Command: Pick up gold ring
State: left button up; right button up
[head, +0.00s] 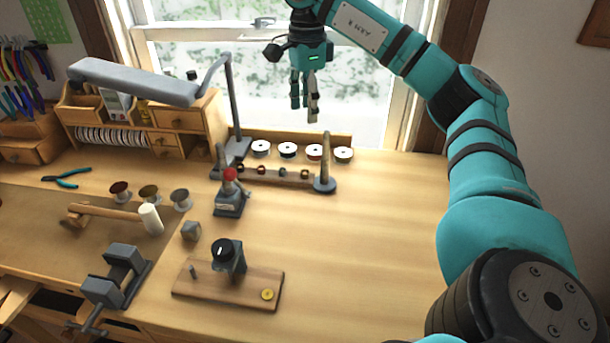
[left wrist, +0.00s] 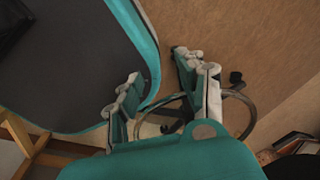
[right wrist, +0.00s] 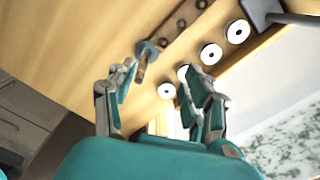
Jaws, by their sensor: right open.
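A low wooden bar (head: 272,178) on the bench holds several small round pieces, one of them gold-looking (head: 282,173); they are too small to tell which is the gold ring. An upright tapered post (head: 325,160) stands at the bar's right end. The bar (right wrist: 165,38) and post (right wrist: 143,62) also show in the right wrist view. My right gripper (head: 304,108) is open and empty, pointing down above the bar's right end. It also shows in the right wrist view (right wrist: 157,75). My left gripper (left wrist: 158,66) is open and empty in the left wrist view, away from the bench top.
Several white-topped spools (head: 287,150) stand behind the bar. A red-topped grey tool (head: 229,195) stands in front of its left end. A wooden board (head: 215,290) carries a small yellow disc (head: 267,294). A lamp (head: 135,82) overhangs the left. The bench's right side is clear.

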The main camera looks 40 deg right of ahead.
jog(key=b, duration=0.3)
send_over(305, 173)
notch_tip(305, 173, down, 7)
jog(key=f, duration=0.4)
jog(key=shift+s+a+p, duration=0.1)
jog(key=shift+s+p, duration=0.25)
jog(key=shift+s, duration=0.05)
jog(key=shift+w+f+p, duration=0.2)
jog(key=shift+f+p, duration=0.1)
jog(key=shift+f, duration=1.25)
jog(key=shift+w+f+p, duration=0.2)
jog(key=shift+f+p, duration=0.05)
jog(key=shift+f, duration=1.25)
jog(key=c, duration=0.9)
